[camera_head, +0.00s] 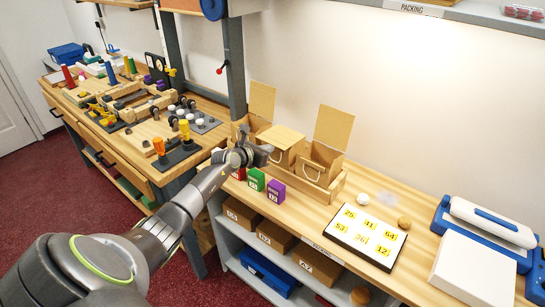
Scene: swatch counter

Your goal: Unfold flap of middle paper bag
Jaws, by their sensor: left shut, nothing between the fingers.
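Three brown paper bags stand in a row in a wooden tray (308,188). The middle bag (283,157) has its flap (281,136) folded over its top, with a light handle on its front. The left bag's flap (262,100) and the right bag's flap (334,126) stand up. The right bag (318,165) also shows a light handle. My left gripper (267,151) is shut and empty, in front of the left bag and close to the middle bag's left side. Contact cannot be told. It hides part of the left bag. My right gripper is out of view.
Small green (256,179) and purple (276,191) boxes stand before the tray, with a red one partly behind my arm. A numbered board (367,236) lies to the right, near a white ball and a wooden ball. A tool bench (125,130) adjoins at left.

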